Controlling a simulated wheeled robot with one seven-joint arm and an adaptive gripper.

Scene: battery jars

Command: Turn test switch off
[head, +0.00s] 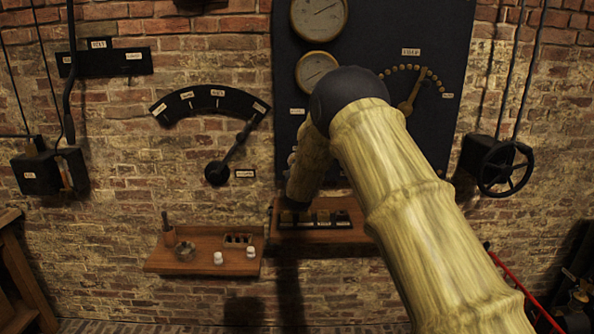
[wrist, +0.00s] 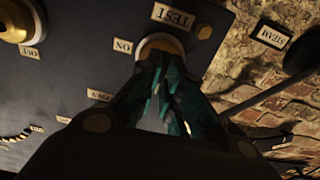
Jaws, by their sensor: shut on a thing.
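The test switch (wrist: 158,44) shows in the wrist view as a round brass piece on the dark panel, beside an upside-down TEST label (wrist: 174,17) and an ON label (wrist: 122,45). My gripper (wrist: 162,62) has its dark green fingers closed together over the switch, touching it. The fingers cover the switch's lever, so I cannot tell which way it points. In the head view my arm hides the switch and the gripper. The dark panel (head: 455,40) carries gauges and a brass dial lever (head: 407,107).
Another brass fitting (wrist: 15,20) sits on the panel in the wrist view, with an OFF label (wrist: 30,51) nearby. In the head view a black lever (head: 235,145) is left of the panel. A wooden shelf (head: 190,264) and a handwheel (head: 505,168) are on the brick wall.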

